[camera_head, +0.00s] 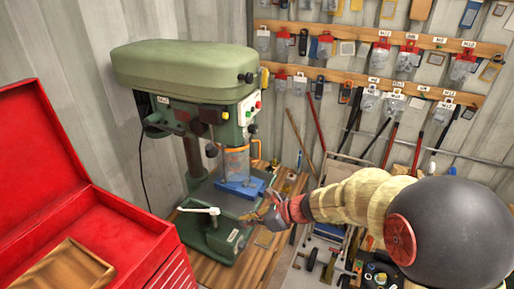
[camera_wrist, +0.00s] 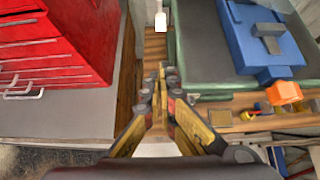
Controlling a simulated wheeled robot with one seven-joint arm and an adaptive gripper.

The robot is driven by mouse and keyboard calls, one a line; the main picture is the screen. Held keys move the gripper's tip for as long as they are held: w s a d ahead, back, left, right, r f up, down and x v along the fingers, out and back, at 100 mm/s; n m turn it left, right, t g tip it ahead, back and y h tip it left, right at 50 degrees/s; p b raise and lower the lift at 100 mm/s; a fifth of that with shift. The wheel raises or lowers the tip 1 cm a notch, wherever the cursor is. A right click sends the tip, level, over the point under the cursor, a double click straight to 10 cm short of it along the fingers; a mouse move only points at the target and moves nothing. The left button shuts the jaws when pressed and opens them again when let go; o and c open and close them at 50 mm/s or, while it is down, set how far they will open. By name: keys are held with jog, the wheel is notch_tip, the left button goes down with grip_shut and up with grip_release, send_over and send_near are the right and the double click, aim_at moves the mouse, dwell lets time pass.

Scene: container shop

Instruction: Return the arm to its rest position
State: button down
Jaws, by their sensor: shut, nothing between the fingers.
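My arm (camera_head: 350,199) reaches in from the right of the head view, with a large dark round joint nearest the camera. My gripper (camera_head: 262,213) is at its end, in front of the drill press base and close to its front right side. In the wrist view my gripper (camera_wrist: 160,75) has its yellow and black fingers converging to a shut tip, with nothing visible between them. It points over a narrow strip of wooden bench top (camera_wrist: 155,45).
A green drill press (camera_head: 185,75) with a blue vise (camera_head: 240,187) stands on the bench. An open red toolbox (camera_head: 110,235) is at the left. An orange block (camera_wrist: 284,92) lies near the press base. Tools hang on the wall rails (camera_head: 345,75) behind.

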jog(key=s+d+f+n+g+h+b, duration=0.1)
jog(key=s+d+n+g, duration=0.15)
jog(key=s+n, duration=0.4)
jog(key=s+d+f+n+g+h+b, duration=0.1)
jog(key=s+d+f+n+h, duration=0.1)
jog(key=s+d+n, duration=0.35)
jog(key=s+d+r+n+t+h+b, duration=0.2)
jog(key=s+d+n+t+h+b, duration=0.3)
jog(key=s+d+n+b, duration=0.5)
jog(key=s+d+h+b, duration=0.1)
jog(key=s+d+b, duration=0.3)
jog(key=d, duration=0.3)
jog(key=shift+s+d, duration=0.2)
jog(key=shift+s, duration=0.7)
jog(key=shift+r, duration=0.1)
jog(key=c, duration=2.6)
grip_release()
